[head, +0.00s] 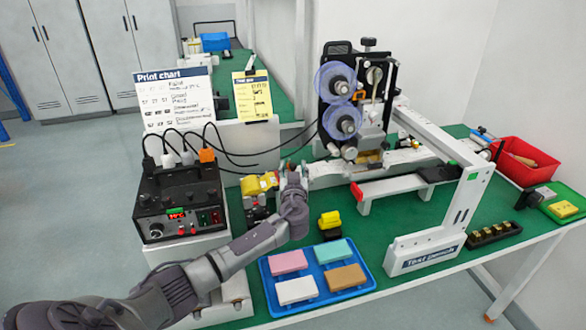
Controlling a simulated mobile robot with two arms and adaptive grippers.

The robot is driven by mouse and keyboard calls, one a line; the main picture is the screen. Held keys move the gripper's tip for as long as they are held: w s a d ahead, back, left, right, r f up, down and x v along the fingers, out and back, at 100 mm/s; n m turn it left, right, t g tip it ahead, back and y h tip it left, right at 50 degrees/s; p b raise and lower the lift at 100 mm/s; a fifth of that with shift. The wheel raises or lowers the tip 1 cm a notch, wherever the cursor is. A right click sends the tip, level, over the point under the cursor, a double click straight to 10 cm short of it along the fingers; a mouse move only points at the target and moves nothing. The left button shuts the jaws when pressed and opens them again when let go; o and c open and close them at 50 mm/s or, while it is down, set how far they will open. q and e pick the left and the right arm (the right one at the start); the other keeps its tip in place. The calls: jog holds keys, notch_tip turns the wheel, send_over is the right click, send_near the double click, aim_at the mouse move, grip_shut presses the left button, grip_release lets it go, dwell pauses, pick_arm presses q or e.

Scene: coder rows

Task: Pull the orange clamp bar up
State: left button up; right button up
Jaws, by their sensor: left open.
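The coder (352,100) with two blue-rimmed reels stands on the green bench behind my left gripper. I cannot clearly pick out an orange clamp bar; a small orange-tan block (368,160) shows low under the coder. My left gripper (291,168) is open, pointing away toward the coder's base, just right of a yellow part (259,183). Its fingertips are small and partly hidden by my own wrist, and I see nothing between them. My right gripper is out of view.
A black control box (180,205) with cables stands left of my arm. A blue tray (318,284) with coloured blocks lies in front. A white frame (440,215) rises at right. A red bin (525,160) stands farther right. Green bench shows between tray and frame.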

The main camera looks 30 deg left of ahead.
pick_arm(q)
jog(key=shift+w+a, duration=0.45)
jog(key=shift+w, duration=0.1)
grip_shut()
